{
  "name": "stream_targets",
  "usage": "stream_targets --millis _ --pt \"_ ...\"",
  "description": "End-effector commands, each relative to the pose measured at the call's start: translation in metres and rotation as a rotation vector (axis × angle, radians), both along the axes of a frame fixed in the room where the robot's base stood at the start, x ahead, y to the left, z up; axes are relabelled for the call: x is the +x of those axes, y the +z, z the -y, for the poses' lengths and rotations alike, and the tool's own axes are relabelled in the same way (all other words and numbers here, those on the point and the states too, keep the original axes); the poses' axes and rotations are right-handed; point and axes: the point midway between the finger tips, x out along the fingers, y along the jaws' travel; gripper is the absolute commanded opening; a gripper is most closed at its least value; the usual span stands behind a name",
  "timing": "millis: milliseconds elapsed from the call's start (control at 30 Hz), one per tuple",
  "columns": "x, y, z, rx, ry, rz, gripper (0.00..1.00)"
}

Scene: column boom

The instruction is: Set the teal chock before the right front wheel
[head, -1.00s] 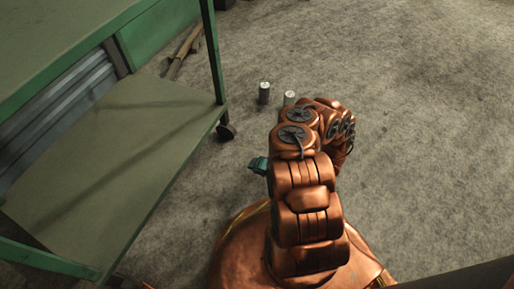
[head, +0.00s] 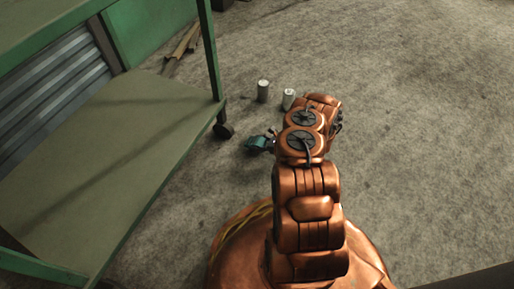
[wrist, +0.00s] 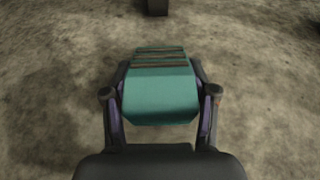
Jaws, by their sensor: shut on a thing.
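The teal chock (head: 258,142) is between the fingers of my gripper (head: 271,136), just right of the green cart's near corner wheel (head: 223,130) in the head view, with a floor gap between. The wheel is a small dark caster under the cart's leg. In the wrist view the chock (wrist: 160,95) fills the space between the two dark fingers of my gripper (wrist: 160,90); its dark-striped sloped face points away from me. A dark block (wrist: 157,7) at the top edge, ahead of the chock, may be the wheel. I cannot tell whether the chock touches the floor.
The green cart (head: 120,140), with a low shelf, stands at left. Two grey cans (head: 263,91) (head: 289,99) stand on the floor beyond my gripper. Brown lengths of material (head: 182,46) lie behind the cart. The concrete floor at right is clear.

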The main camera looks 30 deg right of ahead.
Motion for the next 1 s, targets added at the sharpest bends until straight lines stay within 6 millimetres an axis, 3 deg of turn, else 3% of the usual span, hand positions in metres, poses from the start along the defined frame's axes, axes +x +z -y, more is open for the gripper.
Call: stream_targets --millis 33,100,533,567,800,1000 --pt "-0.0001 -0.0128 0.0000 0.000 0.000 0.000 0.17" --pt "0.0003 -0.0186 -0.0005 0.001 0.001 0.001 0.17" --pt "0.0005 -0.0221 -0.0005 0.000 0.000 0.001 0.17" --pt "0.0004 -0.0213 -0.0004 0.000 0.000 0.001 0.60" --pt "0.0003 -0.0208 -0.0004 0.000 0.000 0.001 0.83" --pt "0.0003 -0.0209 -0.0004 0.000 0.000 0.001 0.83"
